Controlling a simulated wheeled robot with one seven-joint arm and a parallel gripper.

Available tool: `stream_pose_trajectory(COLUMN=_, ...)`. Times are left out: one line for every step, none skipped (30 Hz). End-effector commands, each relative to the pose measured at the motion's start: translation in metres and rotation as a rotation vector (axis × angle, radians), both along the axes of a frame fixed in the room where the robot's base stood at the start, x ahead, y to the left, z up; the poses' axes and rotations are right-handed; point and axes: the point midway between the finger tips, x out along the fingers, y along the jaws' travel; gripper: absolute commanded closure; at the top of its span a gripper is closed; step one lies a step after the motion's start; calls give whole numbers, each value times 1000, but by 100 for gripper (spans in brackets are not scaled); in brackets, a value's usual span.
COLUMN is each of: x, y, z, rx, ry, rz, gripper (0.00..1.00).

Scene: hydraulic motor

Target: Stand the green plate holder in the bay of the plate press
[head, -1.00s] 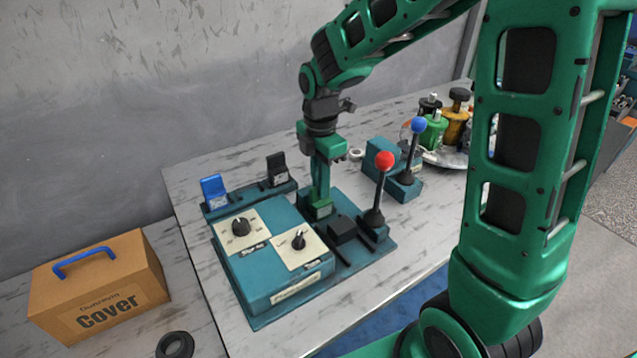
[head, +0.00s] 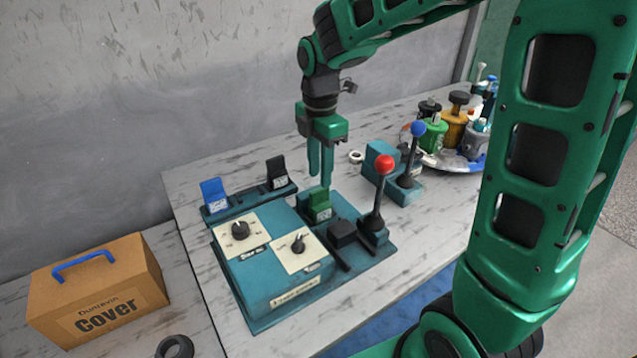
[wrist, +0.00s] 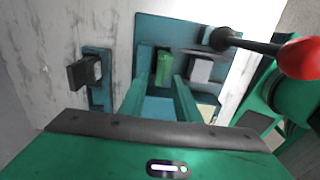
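The green plate holder (head: 319,205) stands upright on the teal plate press (head: 262,312), in the bay between the dial box and the black block. It also shows in the wrist view (wrist: 163,68), beyond my fingertips. My gripper (head: 320,181) is just above the holder, pointing down, with its fingers apart and nothing between them. In the wrist view my two fingers (wrist: 160,86) frame the space in front of the holder. The holder's base is partly hidden, so I cannot tell how fully it is seated.
A blue holder (head: 213,193) and a black holder (head: 277,172) stand on the rack behind. The red-knobbed lever (head: 384,163) rises close to the right of my gripper. A blue-knobbed lever (head: 418,127) stands farther right. A cardboard cover box (head: 97,292) is at left.

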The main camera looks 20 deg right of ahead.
Motion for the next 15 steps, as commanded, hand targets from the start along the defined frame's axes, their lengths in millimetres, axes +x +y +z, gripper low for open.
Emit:
stream_pose_trajectory(x=1, y=0, z=12, rx=1, ry=-6, rz=0, gripper=70)
stream_pose_trajectory(x=1, y=0, z=18, rx=1, ry=-4, rz=0, gripper=70)
stream_pose_trajectory(x=1, y=0, z=26, rx=1, ry=-5, rz=0, gripper=70)
stream_pose_trajectory(x=1, y=0, z=31, rx=1, ry=-4, rz=0, gripper=70)
stream_pose_trajectory(x=1, y=0, z=36, rx=1, ry=-4, rz=0, gripper=70)
stream_pose_trajectory(x=1, y=0, z=43, rx=1, ry=-3, rz=1, gripper=70)
stream_pose_trajectory(x=1, y=0, z=47, rx=1, ry=-4, rz=0, gripper=70)
stream_pose_trajectory(x=1, y=0, z=51, rx=1, ry=-3, rz=0, gripper=70)
stream_pose_trajectory(x=1, y=0, z=56, rx=0, ry=-2, rz=1, gripper=70)
stream_pose_trajectory(x=1, y=0, z=58, rx=0, ry=-2, rz=0, gripper=70)
stream_pose_trajectory(x=1, y=0, z=61, rx=0, ry=-1, rz=1, gripper=70)
stream_pose_trajectory(x=1, y=0, z=64, rx=0, ry=-1, rz=0, gripper=70)
stream_pose_trajectory(x=1, y=0, z=66, rx=0, ry=-1, rz=0, gripper=70)
stream_pose_trajectory(x=1, y=0, z=67, rx=0, ry=-1, rz=0, gripper=70)
stream_pose_trajectory(x=0, y=0, z=68, rx=0, ry=-1, rz=0, gripper=70)
